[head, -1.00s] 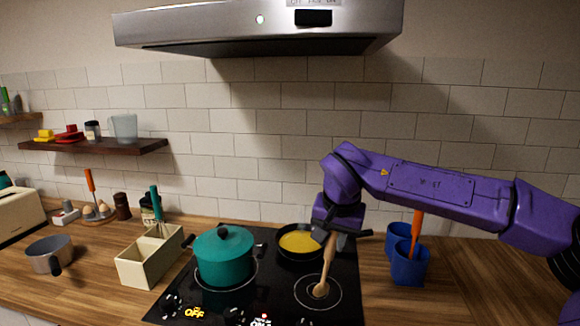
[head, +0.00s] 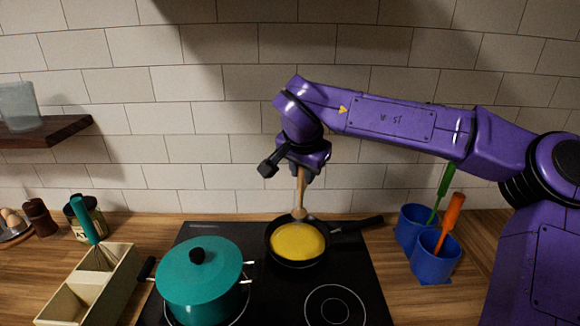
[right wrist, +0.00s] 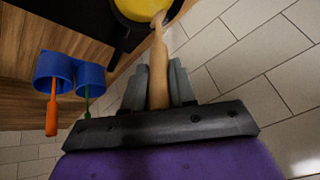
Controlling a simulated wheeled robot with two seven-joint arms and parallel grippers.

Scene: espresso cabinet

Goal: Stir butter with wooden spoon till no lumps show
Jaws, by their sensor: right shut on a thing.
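A black frying pan (head: 269,250) sits on the back right of the black cooktop, with yellow melted butter (head: 299,241) in it. No lumps can be made out in the butter at this size. My right gripper (head: 301,172) is shut on the wooden spoon (head: 300,196) above the back of the pan. The spoon hangs upright, head down, at the pan's rear rim; whether it touches the butter I cannot tell. In the right wrist view the spoon handle (right wrist: 158,75) lies between both fingers and its head overlaps the yellow butter (right wrist: 138,8). My left gripper is not in view.
A teal lidded pot (head: 200,283) stands left of the pan. Blue utensil cups (head: 433,262) with orange and green handles stand on the counter to the right. A cream divided box (head: 112,284) holds a teal-handled whisk. The tiled wall is close behind the pan.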

